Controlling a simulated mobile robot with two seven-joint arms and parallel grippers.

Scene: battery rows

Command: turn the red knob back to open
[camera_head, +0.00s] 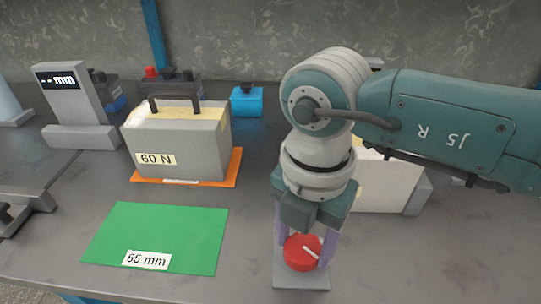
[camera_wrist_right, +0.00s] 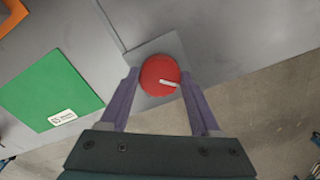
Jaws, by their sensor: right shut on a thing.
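The red knob (camera_head: 301,253) is a round disc with a white pointer line, on a grey square base (camera_head: 301,280) near the front edge of the table. In the head view the pointer slants down to the right. My right gripper (camera_head: 305,245) reaches down over the knob, with a purple finger on each side, shut on it. In the right wrist view the knob (camera_wrist_right: 160,76) lies between the two fingertips (camera_wrist_right: 157,80), its white line pointing right. My left gripper is not in view.
A green mat (camera_head: 160,235) marked 65 mm lies left of the knob. Behind it a grey box (camera_head: 205,140) marked 60 N stands on an orange mat (camera_head: 233,170). A pale box (camera_head: 385,185) is behind my right arm. A display stand (camera_head: 75,100) is at the back left.

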